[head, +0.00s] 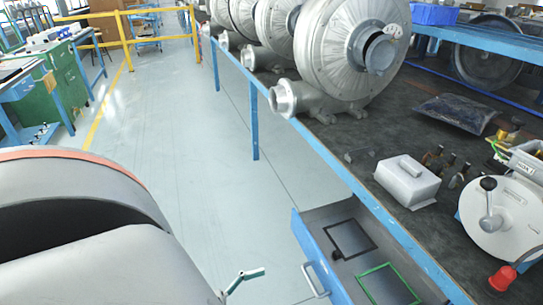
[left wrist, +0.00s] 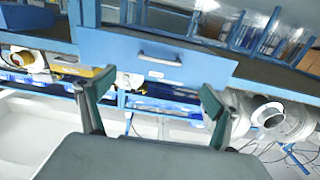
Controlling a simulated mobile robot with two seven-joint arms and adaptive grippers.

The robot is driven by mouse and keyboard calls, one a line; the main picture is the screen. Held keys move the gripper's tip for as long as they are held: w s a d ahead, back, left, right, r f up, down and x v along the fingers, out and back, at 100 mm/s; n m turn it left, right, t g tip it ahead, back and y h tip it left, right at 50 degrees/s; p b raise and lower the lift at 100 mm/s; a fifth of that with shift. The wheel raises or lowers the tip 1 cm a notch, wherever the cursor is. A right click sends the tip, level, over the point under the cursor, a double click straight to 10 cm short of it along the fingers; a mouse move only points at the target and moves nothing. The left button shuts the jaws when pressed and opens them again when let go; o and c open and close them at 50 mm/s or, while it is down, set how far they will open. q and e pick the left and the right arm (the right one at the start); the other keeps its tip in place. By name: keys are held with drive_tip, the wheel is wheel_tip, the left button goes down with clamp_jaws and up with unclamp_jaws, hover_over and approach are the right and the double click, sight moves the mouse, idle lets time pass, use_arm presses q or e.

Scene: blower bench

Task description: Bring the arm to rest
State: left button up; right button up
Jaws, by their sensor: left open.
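My left gripper (head: 244,278) shows in the head view at the bottom, left of the drawer handle and apart from it; only part of it is seen there. In the left wrist view its two green-grey fingers (left wrist: 153,90) stand wide apart with nothing between them. The blue drawer (head: 318,254) under the bench is pulled out. Its grey handle (head: 315,280) is free of the gripper; the handle also shows in the left wrist view (left wrist: 160,59), beyond the fingertips. My right gripper is in neither view.
The blue-edged bench (head: 345,181) runs along the right, with large silver blowers (head: 350,45), a grey box (head: 407,181) and a white machine with a crank (head: 503,215) on it. The drawer holds a black frame (head: 349,239) and a green frame (head: 390,285). The pale floor at centre left is clear.

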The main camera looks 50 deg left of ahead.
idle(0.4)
use_arm(q)
drive_tip(key=s+d+g+y+p, duration=0.1)
drive_tip(key=d+g+y+p, duration=0.2)
drive_tip(key=d+g+p, duration=0.3)
drive_tip(key=d+p, duration=0.3)
drive_tip(key=d, duration=0.2)
drive_tip(key=shift+s+f+g+y+p, duration=0.3)
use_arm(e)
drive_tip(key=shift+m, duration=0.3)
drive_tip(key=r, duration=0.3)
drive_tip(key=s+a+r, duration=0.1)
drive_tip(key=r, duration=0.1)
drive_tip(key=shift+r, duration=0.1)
